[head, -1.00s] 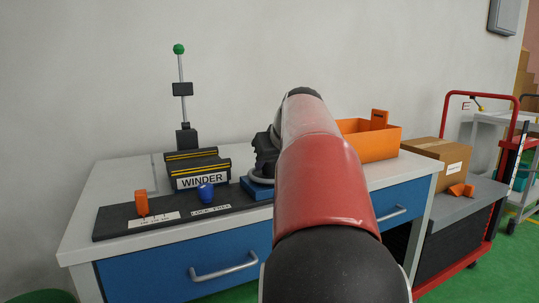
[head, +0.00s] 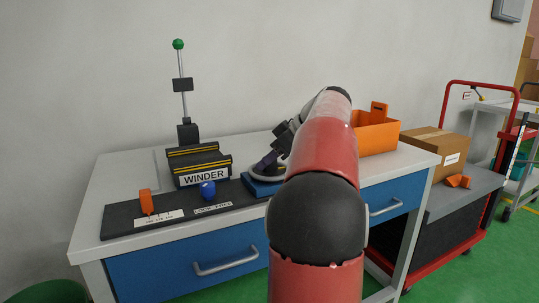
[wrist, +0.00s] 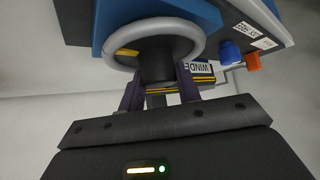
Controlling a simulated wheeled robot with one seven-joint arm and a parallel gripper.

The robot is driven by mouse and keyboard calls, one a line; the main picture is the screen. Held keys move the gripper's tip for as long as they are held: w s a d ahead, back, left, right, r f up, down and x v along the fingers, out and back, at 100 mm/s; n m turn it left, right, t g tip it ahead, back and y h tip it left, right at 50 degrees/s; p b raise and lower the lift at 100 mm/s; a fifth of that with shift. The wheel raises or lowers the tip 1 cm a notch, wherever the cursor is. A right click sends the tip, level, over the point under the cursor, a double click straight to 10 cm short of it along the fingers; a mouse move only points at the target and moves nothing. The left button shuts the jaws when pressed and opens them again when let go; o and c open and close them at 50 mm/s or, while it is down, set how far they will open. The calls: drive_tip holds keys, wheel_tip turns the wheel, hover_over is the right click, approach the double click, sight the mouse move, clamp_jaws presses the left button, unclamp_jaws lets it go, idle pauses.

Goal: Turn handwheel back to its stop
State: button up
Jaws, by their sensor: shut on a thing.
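The handwheel, a grey ring with a yellow mark, shows in the wrist view (wrist: 197,44) on a blue base (wrist: 112,14). A dark post stands out from its middle. My gripper (wrist: 158,78) has its two dark purple fingers on either side of this post, shut on it. In the head view my gripper (head: 268,164) comes down at a slant onto the wheel above the blue base (head: 262,187). My red and black arm hides part of the wheel there.
The winder block (head: 203,177) stands left of the wheel, with an orange knob (head: 146,201) and a blue knob (head: 207,189) in front. A green-topped pole (head: 183,90) rises behind. An orange bin (head: 376,135) and a cart with a cardboard box (head: 434,151) are at right.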

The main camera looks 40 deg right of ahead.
drive_tip(key=shift+n, duration=0.3)
drive_tip(key=o, duration=1)
drive_tip(key=shift+c, duration=0.2)
drive_tip(key=shift+d, duration=0.1)
drive_tip(key=p+v, duration=0.1)
drive_tip(key=v, duration=0.6)
drive_tip(key=shift+s+d+r, duration=0.2)
